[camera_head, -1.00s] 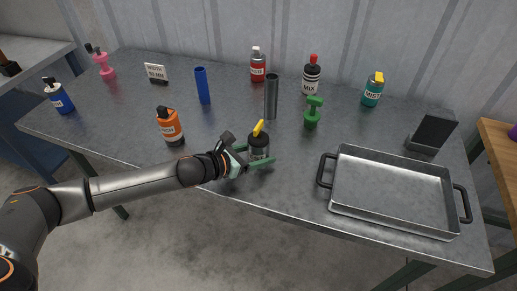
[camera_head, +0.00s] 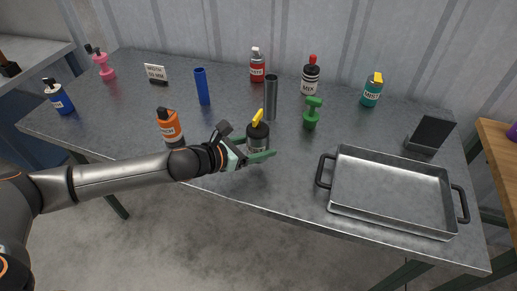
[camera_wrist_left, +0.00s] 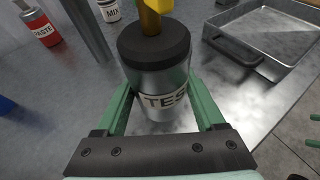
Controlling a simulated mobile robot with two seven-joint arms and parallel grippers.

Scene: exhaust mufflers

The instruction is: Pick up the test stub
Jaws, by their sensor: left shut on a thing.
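The test stub (camera_head: 258,135) is a short grey can with a black cap, a yellow top and a white label, near the table's front edge. In the left wrist view the test stub (camera_wrist_left: 158,72) stands between the two green fingers, and its label reads "TES", with the rest hidden. My left gripper (camera_head: 257,154) is shut on the can's body from the front left. The fingers also show on both sides of it in the left wrist view (camera_wrist_left: 162,112). The can looks slightly raised off the table.
A metal tray (camera_head: 392,222) with black handles lies to the right. An orange bottle (camera_head: 170,127) stands left of the gripper. A grey tube (camera_head: 271,98), a green bottle (camera_head: 311,112) and a blue tube (camera_head: 202,86) stand behind. The table between them is clear.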

